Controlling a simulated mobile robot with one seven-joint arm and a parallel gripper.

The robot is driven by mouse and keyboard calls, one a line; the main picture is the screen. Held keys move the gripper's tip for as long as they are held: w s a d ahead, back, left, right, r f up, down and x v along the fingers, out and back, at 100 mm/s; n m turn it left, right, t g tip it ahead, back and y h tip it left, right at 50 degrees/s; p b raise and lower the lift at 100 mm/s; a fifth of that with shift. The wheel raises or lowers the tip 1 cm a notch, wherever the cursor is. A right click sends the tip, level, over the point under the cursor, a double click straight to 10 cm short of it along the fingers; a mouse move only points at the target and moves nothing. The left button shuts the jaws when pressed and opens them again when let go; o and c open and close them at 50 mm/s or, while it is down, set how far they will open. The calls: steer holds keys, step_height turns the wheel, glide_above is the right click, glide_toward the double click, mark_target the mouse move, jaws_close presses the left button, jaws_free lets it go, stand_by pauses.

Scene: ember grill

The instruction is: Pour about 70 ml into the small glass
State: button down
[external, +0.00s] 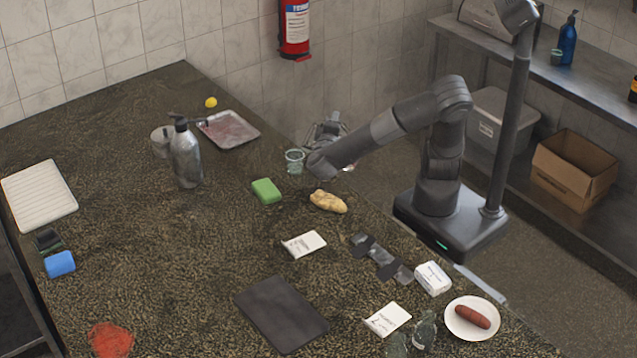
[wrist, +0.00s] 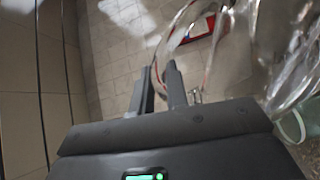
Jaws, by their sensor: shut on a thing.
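My gripper (wrist: 165,85) is shut on the handle of a clear glass jug (wrist: 285,50), which fills the right of the wrist view. The jug looks tilted in that view; I cannot make out its contents. In the external view my gripper (external: 328,128) is at the counter's back right edge, and the jug is hard to tell apart from it. A small greenish glass (external: 294,161) stands upright on the counter, just left of my wrist. What seems to be the same glass shows at the right edge of the wrist view (wrist: 291,126), beside the jug. Its fill level is unclear.
A green sponge (external: 266,190) and a yellowish lumpy item (external: 328,201) lie in front of the small glass. A metal tray (external: 229,130), a pump bottle (external: 186,155) and a grey cup (external: 162,141) stand to the left. The counter's middle left is clear.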

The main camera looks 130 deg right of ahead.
steer(key=shift+s+a+f+m, duration=0.45)
steer(key=shift+f+m, duration=0.25)
steer(key=shift+m, duration=0.2)
steer(key=shift+s+a+r+m, duration=0.1)
steer(key=shift+s+a+m, duration=0.2)
steer(key=shift+m, duration=0.4)
steer(key=shift+a, duration=0.1)
steer(key=shift+s+a+m, duration=0.5)
steer(key=shift+s+m, duration=0.05)
steer(key=shift+m, duration=0.55)
steer(key=s+a+m, duration=0.1)
steer(key=s+a+f+m, duration=0.1)
steer(key=m, duration=0.1)
steer(key=shift+s+a+f+y+b, duration=0.2)
steer(key=shift+a+f+y+b, duration=0.1)
steer(key=shift+s+a+f+m, duration=0.35)
steer(key=shift+f+m, duration=0.3)
steer(key=shift+m, duration=0.15)
steer(key=shift+s+a+f+m, duration=0.4)
steer(key=shift+f+m, duration=0.2)
steer(key=shift+m, duration=0.2)
steer(key=shift+s+a+f+m, duration=0.35)
steer(key=shift+f+m, duration=0.3)
steer(key=shift+m, duration=0.15)
